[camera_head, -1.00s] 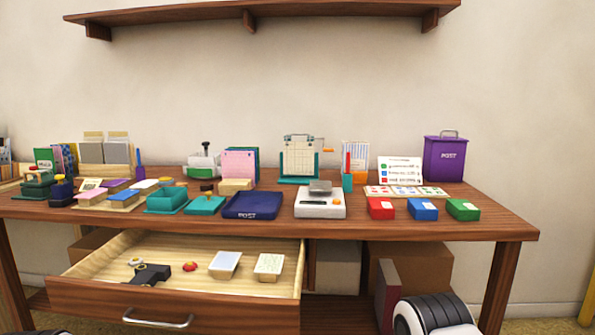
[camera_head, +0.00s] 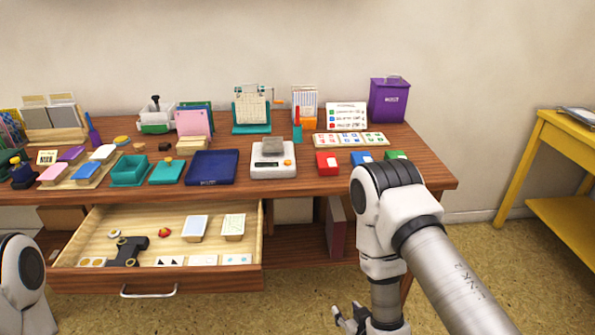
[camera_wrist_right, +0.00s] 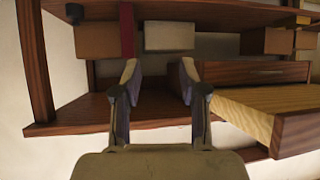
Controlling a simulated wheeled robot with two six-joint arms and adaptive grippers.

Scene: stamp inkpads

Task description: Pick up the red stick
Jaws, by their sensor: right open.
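The red stick (camera_head: 297,115) stands upright in a small teal holder (camera_head: 297,133) at the back of the desk, right of the white scale. My right gripper (camera_head: 352,318) hangs low in front of the desk, below the desktop and well away from the stick. In the right wrist view its two fingers (camera_wrist_right: 160,80) are spread apart with nothing between them. The red stick is not seen in that view. My left gripper is out of view.
A white scale (camera_head: 273,163), a red box (camera_head: 327,163) and a stamp sheet (camera_head: 350,139) surround the holder. A purple post box (camera_head: 388,100) stands behind right. The open drawer (camera_head: 155,283) juts out left. A yellow table (camera_head: 565,132) stands right.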

